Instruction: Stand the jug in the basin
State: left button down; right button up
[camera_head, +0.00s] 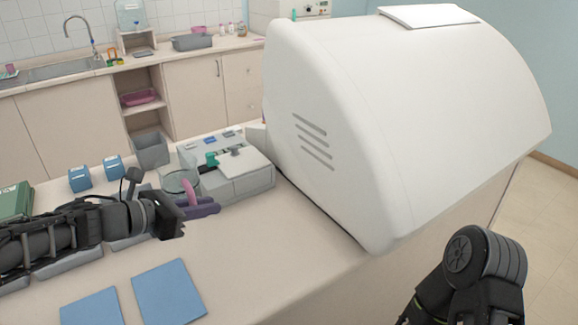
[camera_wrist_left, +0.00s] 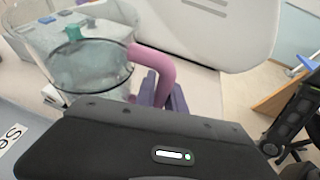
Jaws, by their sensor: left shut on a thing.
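The jug is clear with a pink handle. In the head view the jug (camera_head: 178,182) is at the left, between my left gripper and a white-grey machine. In the left wrist view the jug (camera_wrist_left: 88,68) looks upright, its rim showing. My left gripper (camera_head: 207,206) is shut on the pink handle, its purple fingers on either side, as the left wrist view (camera_wrist_left: 165,88) also shows. The jug's bottom is mostly hidden, so I cannot tell if it touches the counter. I cannot tell which container is the basin; a grey tub (camera_head: 192,42) stands on the back counter.
The white-grey machine (camera_head: 240,182) stands close behind the jug. A big white hooded machine (camera_head: 390,120) fills the right. A grey open bin (camera_head: 152,150) and two blue rolls (camera_head: 79,178) are behind. Two blue pads (camera_head: 168,292) lie in front. A sink (camera_head: 68,68) is far left.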

pick_arm(q)
jog(key=shift+f, duration=3.05)
jog(key=shift+f, duration=1.9)
jog(key=shift+f, duration=0.2)
jog(key=c, duration=1.4)
grip_release()
